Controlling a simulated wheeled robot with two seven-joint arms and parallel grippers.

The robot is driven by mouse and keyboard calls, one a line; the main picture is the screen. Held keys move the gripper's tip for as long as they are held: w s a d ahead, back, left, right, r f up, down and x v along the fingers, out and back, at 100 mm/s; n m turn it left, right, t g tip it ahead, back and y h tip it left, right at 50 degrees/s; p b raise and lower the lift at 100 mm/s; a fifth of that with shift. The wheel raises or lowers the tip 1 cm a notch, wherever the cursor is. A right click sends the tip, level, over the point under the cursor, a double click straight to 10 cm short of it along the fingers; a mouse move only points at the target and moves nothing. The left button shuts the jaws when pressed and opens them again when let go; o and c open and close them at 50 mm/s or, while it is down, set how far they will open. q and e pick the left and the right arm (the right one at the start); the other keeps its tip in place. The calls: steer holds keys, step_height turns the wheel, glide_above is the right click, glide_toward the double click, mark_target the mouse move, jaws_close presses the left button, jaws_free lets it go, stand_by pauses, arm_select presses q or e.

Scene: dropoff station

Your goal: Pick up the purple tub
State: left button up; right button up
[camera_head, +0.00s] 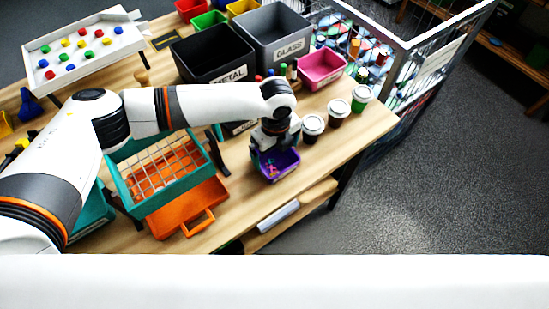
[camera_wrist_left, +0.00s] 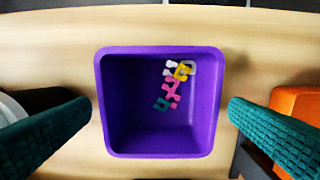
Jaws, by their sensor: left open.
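The purple tub (camera_head: 279,171) stands on the wooden table near its front edge. In the left wrist view the tub (camera_wrist_left: 116,140) fills the middle and holds several small letter-like pieces (camera_wrist_left: 176,84) in white, yellow, pink and teal. My left gripper (camera_head: 273,149) is directly above the tub, pointing down. In the left wrist view its two teal fingers (camera_wrist_left: 158,122) are open, one on each side of the tub, with a gap to both walls. Nothing is between the fingers except the tub. My right gripper is not in view.
White-lidded cups (camera_head: 313,126) stand right of the tub. An orange tray (camera_head: 190,208) and a teal wire-grid basket (camera_head: 160,170) are to the left. A pink bin (camera_head: 321,68) and dark bins marked METAL and GLASS (camera_head: 275,33) stand behind. Bare table (camera_head: 300,185) lies right of the tub.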

mark_target(275, 163)
arm_select(q)
steer(key=f+p, duration=0.1)
steer(key=f, duration=0.4)
steer(key=shift+w+a+p, duration=0.1)
steer(key=shift+w+p, duration=0.1)
steer(key=shift+p, duration=0.15)
steer(key=c, duration=0.7)
steer(key=shift+r, duration=0.1)
steer(key=shift+w+r, duration=0.1)
steer(key=shift+r, duration=0.25)
step_height(275, 163, up, 9)
steer(key=b, duration=0.2)
steer(key=shift+b, duration=0.35)
